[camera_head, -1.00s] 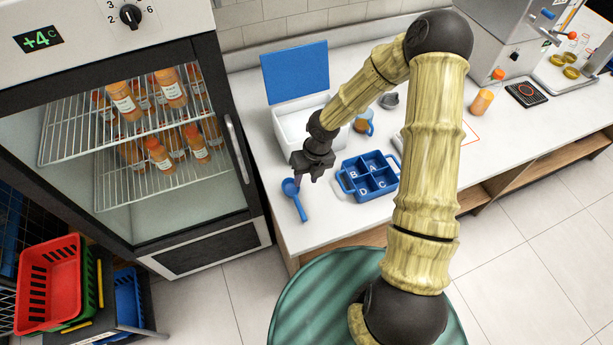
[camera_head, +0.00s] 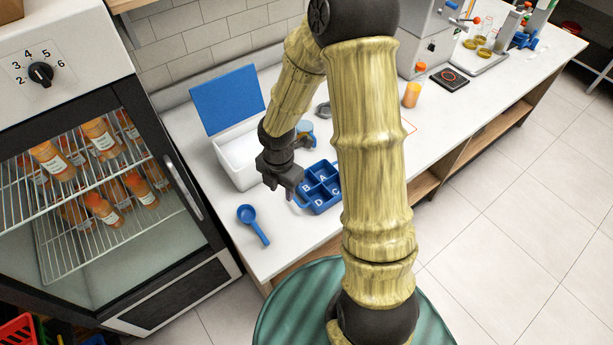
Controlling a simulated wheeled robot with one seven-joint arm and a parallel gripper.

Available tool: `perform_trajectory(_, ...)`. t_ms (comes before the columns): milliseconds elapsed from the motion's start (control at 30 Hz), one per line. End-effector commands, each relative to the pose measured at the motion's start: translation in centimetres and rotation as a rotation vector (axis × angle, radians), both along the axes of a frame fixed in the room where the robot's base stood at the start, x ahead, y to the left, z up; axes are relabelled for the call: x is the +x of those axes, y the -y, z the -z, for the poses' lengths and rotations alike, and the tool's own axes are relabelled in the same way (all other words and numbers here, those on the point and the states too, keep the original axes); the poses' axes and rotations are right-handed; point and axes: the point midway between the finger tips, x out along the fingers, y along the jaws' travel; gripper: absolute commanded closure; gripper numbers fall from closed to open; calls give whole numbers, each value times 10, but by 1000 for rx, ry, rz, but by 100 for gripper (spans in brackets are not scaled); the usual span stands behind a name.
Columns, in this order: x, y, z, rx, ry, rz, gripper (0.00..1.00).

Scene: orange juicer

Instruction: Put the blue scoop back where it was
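The blue scoop (camera_head: 253,224) lies on the white counter (camera_head: 283,235) near its front left edge. Its round bowl points to the back left and its handle to the front right. My gripper (camera_head: 282,192) is above the counter, to the right of the scoop and apart from it. Its two dark fingers look spread, with nothing seen between them. The blue divided tray (camera_head: 332,205), with compartments lettered A, B, C and D, stands just right of my gripper. My arm hides its right side.
A white box (camera_head: 238,165) with a raised blue lid (camera_head: 235,98) stands behind my gripper. A glass-door fridge (camera_head: 100,200) with orange bottles is at left. A blue-handled cup (camera_head: 307,132), an orange-capped bottle (camera_head: 412,95) and a black scale (camera_head: 450,79) stand farther back.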

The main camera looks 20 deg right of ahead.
Motion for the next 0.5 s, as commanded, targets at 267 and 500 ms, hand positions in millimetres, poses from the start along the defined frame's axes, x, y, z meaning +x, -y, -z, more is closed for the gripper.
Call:
perform_trajectory(267, -27, 24, -57, -14, 74, 806, 63)
perform_trajectory(500, -54, 37, -99, 82, 130, 1523, 63)
